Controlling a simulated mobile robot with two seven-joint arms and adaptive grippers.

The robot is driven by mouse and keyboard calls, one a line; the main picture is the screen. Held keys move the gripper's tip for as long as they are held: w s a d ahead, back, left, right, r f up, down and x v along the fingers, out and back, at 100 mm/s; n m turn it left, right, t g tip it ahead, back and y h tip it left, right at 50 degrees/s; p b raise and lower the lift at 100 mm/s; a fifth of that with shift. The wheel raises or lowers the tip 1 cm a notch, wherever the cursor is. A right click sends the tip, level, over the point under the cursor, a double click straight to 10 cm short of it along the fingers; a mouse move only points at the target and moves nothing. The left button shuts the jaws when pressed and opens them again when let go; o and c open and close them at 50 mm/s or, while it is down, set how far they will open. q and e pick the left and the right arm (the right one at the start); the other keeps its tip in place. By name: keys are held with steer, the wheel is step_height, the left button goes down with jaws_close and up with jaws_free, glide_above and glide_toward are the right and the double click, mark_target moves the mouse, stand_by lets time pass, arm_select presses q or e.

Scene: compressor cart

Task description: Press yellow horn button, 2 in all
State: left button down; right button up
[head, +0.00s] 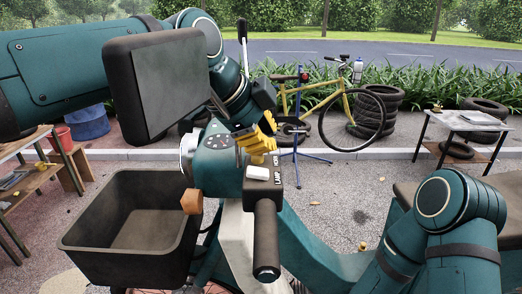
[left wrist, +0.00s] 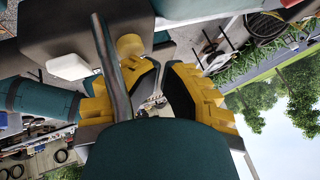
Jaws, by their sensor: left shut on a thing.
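The scooter's handlebar stands in front of me, with a teal console, a dark grip (head: 266,240) and a switch block that carries a white button (head: 257,173). My left gripper (head: 258,138) has yellow-padded fingers and is over the far end of the switch block. In the left wrist view a round yellow button (left wrist: 130,45) sits on the dark housing, close to one fingertip; I cannot tell if they touch. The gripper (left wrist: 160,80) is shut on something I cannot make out. In the head view the fingers cover the yellow button. My right gripper is out of view.
A dark bar (left wrist: 112,70), probably a lever, crosses close to one finger. A black basket (head: 90,246) hangs at the left, with an orange lamp (head: 191,201) beside it. A yellow bicycle (head: 345,100), tyres and a table (head: 465,124) stand well behind.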

arm_select(q)
steer(key=shift+a+r, duration=0.25)
steer(key=shift+a, duration=0.25)
steer(key=shift+r, duration=0.15)
steer(key=shift+a+r+p, duration=0.15)
steer(key=shift+r+p, duration=0.05)
steer(key=shift+p, duration=0.2)
steer(key=shift+s+a+r+p, duration=0.1)
steer(key=shift+s+r+p, duration=0.05)
steer(key=shift+r+p, duration=0.4)
steer(key=shift+s+a+r+p, duration=0.1)
steer(key=shift+r+p, duration=0.3)
steer(key=shift+r, duration=0.2)
steer(key=shift+w+d+r+p, duration=0.1)
steer(key=shift+d+r+p, duration=0.05)
steer(key=shift+r+p, duration=0.35)
steer(key=shift+d+r+p, duration=0.1)
steer(key=shift+r+p, duration=0.3)
steer(key=shift+r, duration=0.35)
